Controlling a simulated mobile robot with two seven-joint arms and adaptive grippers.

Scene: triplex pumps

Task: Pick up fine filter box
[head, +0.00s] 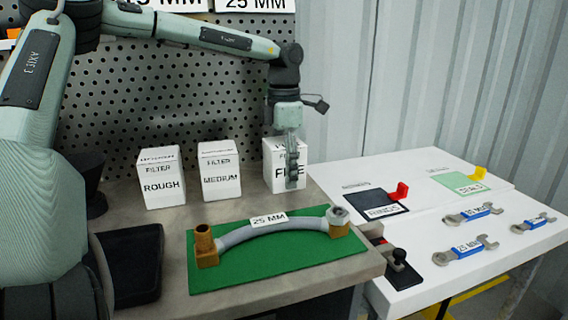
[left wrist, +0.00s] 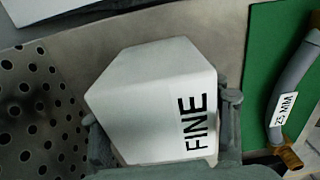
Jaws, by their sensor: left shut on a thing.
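The fine filter box (head: 271,154) is a white box with black lettering at the right end of the row of filter boxes, in front of the perforated panel. My left gripper (head: 291,178) is around it from above and shut on it, hiding part of the label in the head view. In the left wrist view the fine filter box (left wrist: 160,100) sits between the two fingers of my left gripper (left wrist: 165,125), its word FINE readable. I cannot tell whether its base touches the bench. My right gripper is not in view.
The medium filter box (head: 220,172) and rough filter box (head: 161,179) stand to the left. A green mat (head: 222,279) with a grey 25 MM hose (head: 270,230) lies in front. A white table (head: 432,285) with wrenches and trays is at right.

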